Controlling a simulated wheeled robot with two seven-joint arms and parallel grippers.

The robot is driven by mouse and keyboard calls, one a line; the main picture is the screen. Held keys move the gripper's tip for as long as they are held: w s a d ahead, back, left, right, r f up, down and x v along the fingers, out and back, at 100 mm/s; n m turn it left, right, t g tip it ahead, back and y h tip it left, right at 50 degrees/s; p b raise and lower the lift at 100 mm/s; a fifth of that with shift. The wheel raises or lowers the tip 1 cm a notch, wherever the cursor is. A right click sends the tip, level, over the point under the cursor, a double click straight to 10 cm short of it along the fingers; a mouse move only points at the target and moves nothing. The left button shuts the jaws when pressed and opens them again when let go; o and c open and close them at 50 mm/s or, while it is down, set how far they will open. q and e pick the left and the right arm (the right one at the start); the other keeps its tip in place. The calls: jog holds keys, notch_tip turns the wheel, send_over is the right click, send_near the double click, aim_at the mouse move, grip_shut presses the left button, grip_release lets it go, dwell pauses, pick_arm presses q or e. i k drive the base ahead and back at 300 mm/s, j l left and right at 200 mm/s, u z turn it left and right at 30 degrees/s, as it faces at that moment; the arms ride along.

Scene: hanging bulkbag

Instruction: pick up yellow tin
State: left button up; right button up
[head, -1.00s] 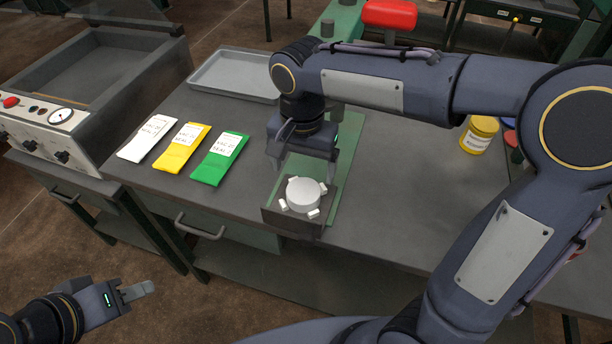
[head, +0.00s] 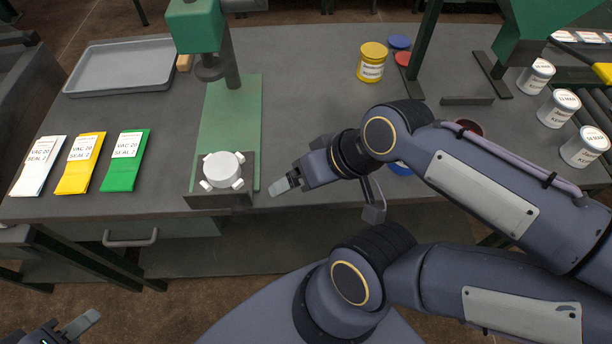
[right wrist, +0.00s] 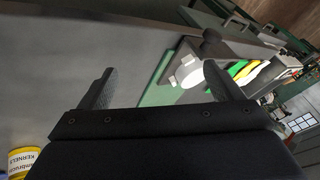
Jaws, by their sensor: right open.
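The yellow tin (head: 372,62), with a white label, stands upright on the grey workbench behind my right arm. It also shows cut off at the lower left corner of the right wrist view (right wrist: 22,162). My right gripper (head: 285,185) hangs near the bench's front edge, pointing left, well apart from the tin. In the right wrist view the right gripper's jaws (right wrist: 158,72) are spread with nothing between them. My left gripper (head: 85,322) is at the bottom left corner, away from the bench; its jaw gap is hidden.
A green press with a white round knob (head: 222,168) stands left of my right gripper. White, yellow and green packets (head: 124,162) and a grey tray (head: 120,68) are at left. Several white tins (head: 585,147) stand at right. Blue and red lids lie beside the yellow tin.

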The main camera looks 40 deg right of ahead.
aim_at(368, 70)
jog(key=z, duration=1.75)
jog(key=l+u, duration=0.1)
jog(key=u, duration=0.4)
jog(key=k+u, duration=0.1)
jog(key=u, duration=0.4)
jog(key=k+l+u, duration=0.1)
jog(key=u, duration=0.4)
jog(key=i+l, duration=0.1)
jog(key=l, duration=0.15)
jog(key=i+l+u, duration=0.1)
jog(key=l, duration=0.15)
